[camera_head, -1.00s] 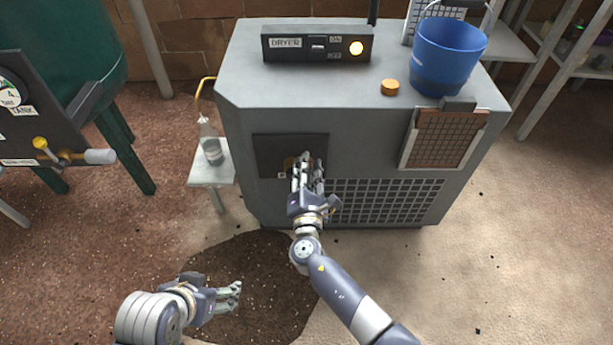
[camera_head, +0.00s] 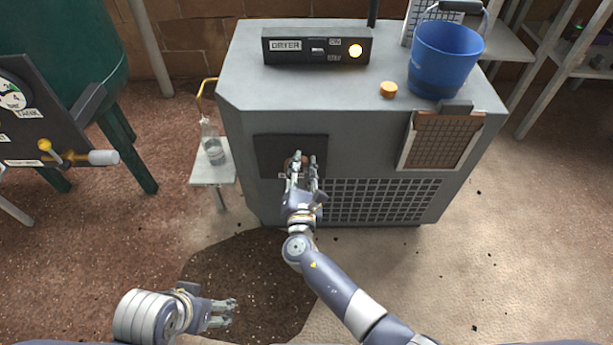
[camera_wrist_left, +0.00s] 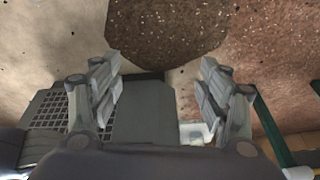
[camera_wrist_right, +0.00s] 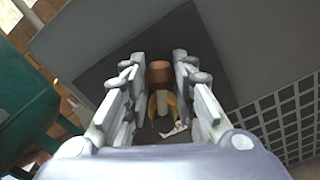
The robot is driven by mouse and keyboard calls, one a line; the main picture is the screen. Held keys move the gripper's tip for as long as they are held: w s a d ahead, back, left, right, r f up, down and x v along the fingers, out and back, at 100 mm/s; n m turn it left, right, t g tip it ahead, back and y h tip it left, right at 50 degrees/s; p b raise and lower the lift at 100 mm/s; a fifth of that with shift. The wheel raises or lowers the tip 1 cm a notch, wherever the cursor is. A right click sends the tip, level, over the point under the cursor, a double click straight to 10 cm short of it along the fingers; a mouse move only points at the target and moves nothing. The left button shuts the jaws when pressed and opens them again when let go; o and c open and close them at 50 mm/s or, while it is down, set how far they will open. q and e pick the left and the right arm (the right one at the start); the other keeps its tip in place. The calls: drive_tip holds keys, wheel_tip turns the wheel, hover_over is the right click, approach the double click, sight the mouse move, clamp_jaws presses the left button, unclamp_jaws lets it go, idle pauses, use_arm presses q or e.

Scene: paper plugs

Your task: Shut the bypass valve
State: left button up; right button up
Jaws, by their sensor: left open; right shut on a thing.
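The valve (camera_wrist_right: 160,75) sits on the dark panel (camera_head: 265,150) on the dryer's front. In the right wrist view it shows a brown-orange end, a pale stem and a yellow fitting, with a small white label beside it. My right gripper (camera_head: 303,165) is at this panel, shut on the valve handle; its fingers lie on both sides of it in the right wrist view (camera_wrist_right: 160,90). In the head view the fingers hide most of the valve. My left gripper (camera_head: 233,312) is open and empty, low over the floor, away from the dryer.
The grey dryer (camera_head: 240,75) carries a control box (camera_head: 290,47) with a lit lamp, an orange cap (camera_head: 388,89) and a blue bucket (camera_head: 443,60). A bottle (camera_head: 213,145) stands on a small side table (camera_head: 210,176). A dark wet patch (camera_head: 250,260) covers the floor.

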drive_tip(key=shift+s+a+r+n+p, duration=0.1)
drive_tip(key=shift+a+r+n+p, duration=0.05)
drive_tip(key=shift+a+n+p, duration=0.4)
use_arm(q)
drive_tip(key=shift+x, duration=1.55)
use_arm(e)
drive_tip(key=shift+a+n, duration=0.3)
drive_tip(key=shift+n, duration=0.75)
use_arm(q)
drive_tip(key=shift+p, duration=0.3)
drive_tip(key=shift+s+p+x, duration=0.2)
drive_tip(key=shift+p+x, duration=0.15)
drive_tip(key=shift+x, duration=1.2)
use_arm(e)
drive_tip(key=shift+a+n, duration=0.65)
drive_tip(key=shift+n, duration=0.45)
use_arm(q)
drive_tip(key=shift+d, duration=0.1)
